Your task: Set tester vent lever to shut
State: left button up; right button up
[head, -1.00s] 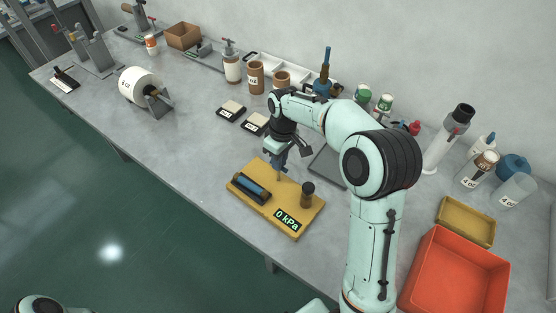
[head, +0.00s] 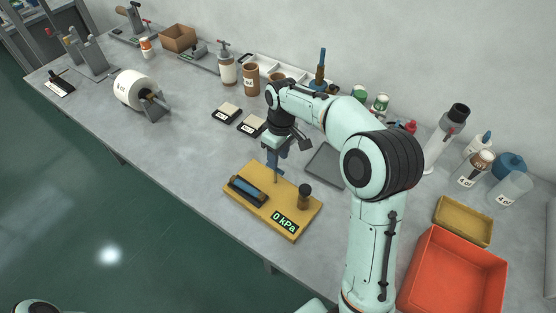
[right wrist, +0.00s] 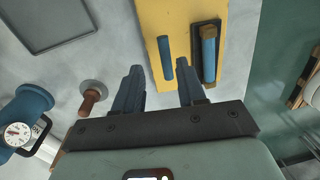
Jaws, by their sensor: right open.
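The tester is a yellow board (head: 256,207) near the table's front edge, with a display (head: 285,219) reading 0 kPa. A blue cylinder (head: 248,186) lies in a dark holder on it, and a brown post (head: 304,196) stands at its right. My right gripper (head: 276,170) is over the board's back part, above a thin upright pin (head: 276,179). In the right wrist view its open fingers (right wrist: 160,80) point at the yellow board (right wrist: 154,20), with a short blue rod (right wrist: 167,58) showing between them. I cannot tell for sure which part is the vent lever. My left gripper is out of view.
A grey tray (head: 326,164) lies right of the gripper. Two dark pads (head: 227,112) lie behind the board. A yellow tray (head: 463,220) and an orange bin (head: 455,275) stand at the right.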

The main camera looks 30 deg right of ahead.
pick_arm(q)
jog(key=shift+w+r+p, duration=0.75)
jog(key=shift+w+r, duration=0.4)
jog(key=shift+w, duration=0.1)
pick_arm(e)
notch_tip(320, 180, up, 10)
jog(key=shift+w+d+r, duration=0.15)
jog(key=shift+d, duration=0.3)
